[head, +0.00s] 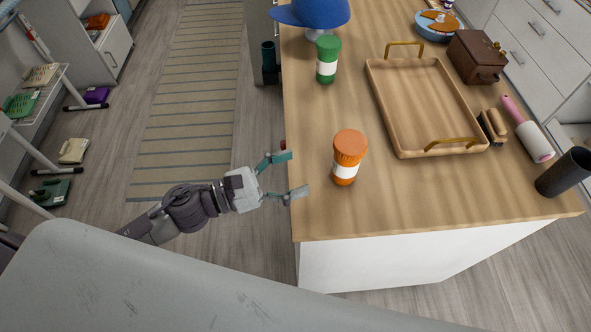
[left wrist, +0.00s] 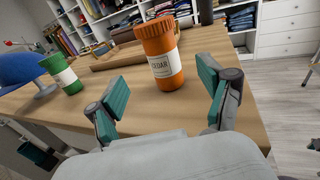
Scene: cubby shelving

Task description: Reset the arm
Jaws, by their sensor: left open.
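My left gripper (head: 290,174) is open and empty at the left edge of the wooden counter (head: 400,205). Its teal-tipped fingers point toward an orange jar (head: 348,158) with a white label, which stands upright on the counter a little apart from them. In the left wrist view the orange jar (left wrist: 160,55) stands beyond and between the two open fingers (left wrist: 165,95). A green jar (head: 327,60) stands upright further back on the counter, and it also shows at the left of the left wrist view (left wrist: 60,74). My right gripper is in neither view.
A wooden tray (head: 376,92) with brass handles lies on the counter. Around it are a brown box (head: 476,57), a brush (head: 492,126), a lint roller (head: 532,138), a dark cylinder (head: 565,172) and a blue cap (head: 312,12). The counter's front corner is clear.

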